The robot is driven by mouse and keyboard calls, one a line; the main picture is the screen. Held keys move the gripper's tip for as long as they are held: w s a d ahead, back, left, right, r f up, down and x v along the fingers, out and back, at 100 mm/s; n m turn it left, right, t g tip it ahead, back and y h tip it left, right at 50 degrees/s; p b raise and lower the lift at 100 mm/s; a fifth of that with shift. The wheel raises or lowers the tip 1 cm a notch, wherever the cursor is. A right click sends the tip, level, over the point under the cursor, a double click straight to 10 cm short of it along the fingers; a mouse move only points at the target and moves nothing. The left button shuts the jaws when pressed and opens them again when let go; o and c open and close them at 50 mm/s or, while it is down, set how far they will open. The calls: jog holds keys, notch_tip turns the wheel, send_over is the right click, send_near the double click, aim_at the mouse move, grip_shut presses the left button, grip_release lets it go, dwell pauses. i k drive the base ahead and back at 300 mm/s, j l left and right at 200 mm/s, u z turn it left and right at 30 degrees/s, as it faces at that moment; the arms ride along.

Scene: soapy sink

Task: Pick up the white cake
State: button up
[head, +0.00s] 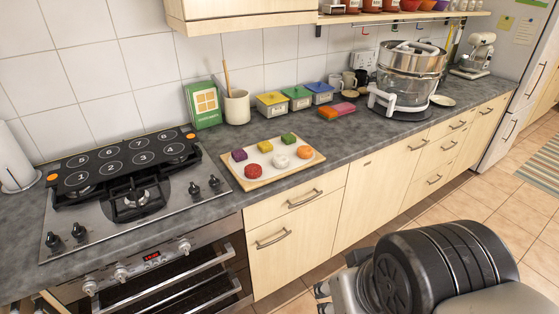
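The white cake (281,162) is a small round piece near the front middle of a pale wooden board (268,181) on the counter. Red, purple, yellow, green and orange pieces stand around it on the board, with gaps between them. My gripper (322,298) shows only in part, as small grey pieces at the bottom edge beside the dark bulk of my arm. It is well in front of the counter and apart from the cake. Its fingers are too cut off and small to tell whether they are open or shut.
A hob (135,190) with a black numbered panel lies left of the board. Behind the board stand a utensil pot (237,108), a green box (203,104) and coloured tubs (272,105). A large glass cooker (408,75) stands to the right. Bare counter lies right of the board.

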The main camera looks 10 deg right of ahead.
aim_at(281, 161)
jog(key=i, duration=0.5)
jog(key=i+l+u, duration=0.1)
jog(key=i, duration=0.4)
jog(key=i+l, duration=0.15)
jog(key=i, duration=0.35)
jog(key=u, duration=0.05)
